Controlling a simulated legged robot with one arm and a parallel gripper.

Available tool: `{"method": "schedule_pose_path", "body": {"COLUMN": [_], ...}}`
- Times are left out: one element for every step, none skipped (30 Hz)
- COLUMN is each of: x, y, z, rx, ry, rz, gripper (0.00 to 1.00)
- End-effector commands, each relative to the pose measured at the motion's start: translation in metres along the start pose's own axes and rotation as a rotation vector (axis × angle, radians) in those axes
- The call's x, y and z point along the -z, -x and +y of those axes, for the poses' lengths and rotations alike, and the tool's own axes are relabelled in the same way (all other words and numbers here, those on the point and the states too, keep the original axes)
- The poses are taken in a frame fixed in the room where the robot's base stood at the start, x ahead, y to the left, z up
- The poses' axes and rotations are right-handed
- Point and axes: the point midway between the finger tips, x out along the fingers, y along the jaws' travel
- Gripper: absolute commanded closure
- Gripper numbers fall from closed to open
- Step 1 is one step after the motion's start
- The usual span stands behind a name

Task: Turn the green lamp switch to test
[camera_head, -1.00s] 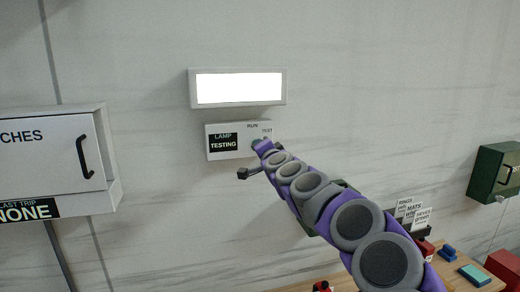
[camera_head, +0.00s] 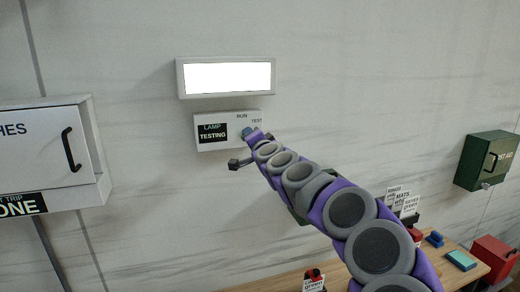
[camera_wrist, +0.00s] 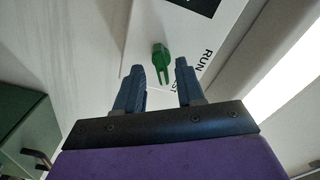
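The white lamp panel (camera_head: 228,143) is on the wall, with RUN and TEST labels and a black sign reading LAMP TESTING (camera_head: 212,133). In the wrist view the green switch (camera_wrist: 160,52) stands out from the panel (camera_wrist: 192,36). Its narrow pronged end points down the picture, towards a label partly hidden by my right finger. My gripper (camera_wrist: 158,80) is open and empty, one finger on each side of the switch's line. The fingers look apart from the switch. In the head view, my arm's end covers much of the switch area.
A lit white lamp (camera_head: 228,77) is above the panel. A white cabinet (camera_head: 45,150) with a black handle is at left. A green first-aid box (camera_head: 484,163) hangs at right. Below is a wooden table (camera_head: 415,262) with cards, a teal block (camera_head: 461,260) and a red box (camera_head: 494,258).

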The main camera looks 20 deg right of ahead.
Motion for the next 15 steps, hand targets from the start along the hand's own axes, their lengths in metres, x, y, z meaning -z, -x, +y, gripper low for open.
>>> {"method": "schedule_pose_path", "body": {"x": [0.001, 0.000, 0.000, 0.001, 0.001, 0.001, 0.000, 0.000, -0.001, 0.001, 0.001, 0.000, -0.001, -0.001, 0.000], "y": [0.004, 0.007, 0.011, 0.015, 0.019, 0.024, 0.028, 0.032, 0.038, 0.043, 0.047, 0.052, 0.057, 0.061, 0.068], "z": [0.000, 0.000, 0.000, 0.000, 0.000, 0.000, 0.000, 0.001, 0.000, 0.000, 0.000, 0.000, 0.001, 0.001, 0.002], "rx": [0.001, 0.001, 0.001, 0.001, 0.001, 0.001, 0.001, 0.001, 0.001, 0.002, 0.002, 0.002, 0.000, 0.000, 0.000], "ry": [-0.001, -0.001, -0.001, -0.001, 0.000, 0.000, 0.001, 0.001, 0.000, 0.000, 0.000, 0.001, 0.001, 0.001, 0.000], "rz": [0.000, -0.001, -0.001, 0.001, 0.001, 0.002, 0.001, -0.001, -0.002, -0.001, 0.000, -0.001, -0.001, -0.002, 0.000], "gripper": [0.62, 0.62, 0.62, 0.62, 0.62, 0.62, 0.62, 0.62, 0.62, 0.62, 0.62, 0.62, 0.62, 0.62, 0.62]}}
